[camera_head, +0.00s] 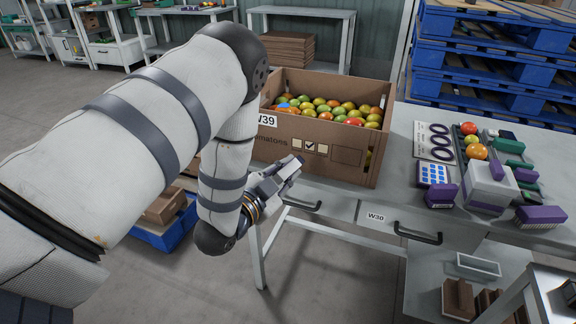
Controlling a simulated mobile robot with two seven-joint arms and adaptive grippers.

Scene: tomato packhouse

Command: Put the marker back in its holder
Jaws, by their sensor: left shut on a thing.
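My left gripper (284,174) is just in front of the lower left part of the open cardboard box (325,148), near the table's front edge. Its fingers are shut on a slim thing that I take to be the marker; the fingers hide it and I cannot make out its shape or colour. No other marker is clear in view. I cannot pick out the marker's holder for sure among the small items at the right of the table. The box's printed label has a tick in one square. My right gripper is not in view.
The box holds red, orange and green tomatoes (340,112). On the grey table (398,170) stand a ring card (433,141), a blue-dotted pad (433,175), a white device (488,184) and a purple-topped block (540,215). Bare table lies between box and pad. Blue pallets (487,50) stand behind.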

